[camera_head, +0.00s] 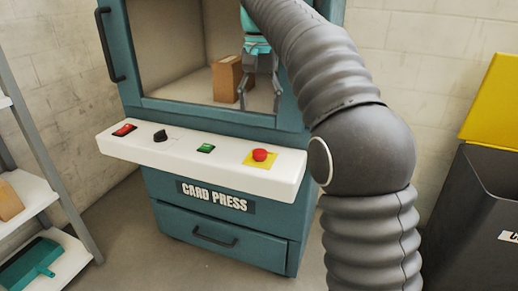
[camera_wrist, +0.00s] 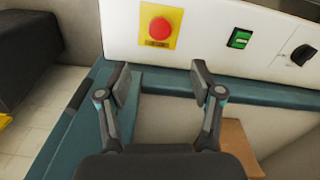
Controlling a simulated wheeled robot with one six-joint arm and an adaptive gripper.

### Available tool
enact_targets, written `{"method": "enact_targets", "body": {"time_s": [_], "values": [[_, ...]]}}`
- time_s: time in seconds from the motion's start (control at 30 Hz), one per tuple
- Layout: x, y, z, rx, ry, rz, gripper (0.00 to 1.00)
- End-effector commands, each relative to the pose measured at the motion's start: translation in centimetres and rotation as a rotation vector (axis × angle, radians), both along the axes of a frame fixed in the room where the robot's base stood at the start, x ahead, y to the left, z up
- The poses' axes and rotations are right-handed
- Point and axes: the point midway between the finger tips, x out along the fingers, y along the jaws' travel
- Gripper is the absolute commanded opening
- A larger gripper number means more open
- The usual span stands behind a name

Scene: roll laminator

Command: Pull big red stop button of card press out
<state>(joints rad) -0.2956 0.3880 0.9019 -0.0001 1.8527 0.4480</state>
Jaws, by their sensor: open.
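The card press (camera_head: 215,199) is a teal cabinet with a white control panel (camera_head: 180,148) across its front. The big red stop button (camera_head: 260,155) sits on a yellow square plate near the panel's right end. In the wrist view the red stop button (camera_wrist: 160,29) lies beyond my fingertips, a little left of centre, with nothing touching it. My gripper (camera_wrist: 160,82) is open and empty. In the head view my gripper (camera_head: 259,97) hangs in front of the press's upper opening, above the panel; I cannot tell its exact depth there.
The panel also holds a red switch (camera_head: 124,130), a black knob (camera_head: 160,136) and a green switch (camera_head: 206,148). A brown box (camera_head: 226,80) sits in the upper opening. A shelf (camera_head: 30,190) stands left; a dark bin with a yellow lid (camera_head: 490,100) stands right.

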Motion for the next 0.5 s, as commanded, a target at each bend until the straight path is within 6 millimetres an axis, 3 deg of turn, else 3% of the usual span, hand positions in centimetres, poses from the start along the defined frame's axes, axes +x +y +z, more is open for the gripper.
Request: {"method": "enact_targets", "body": {"time_s": [0.5], "values": [[-0.1,-0.1,-9.5,0.0,0.001,0.001,0.66]]}}
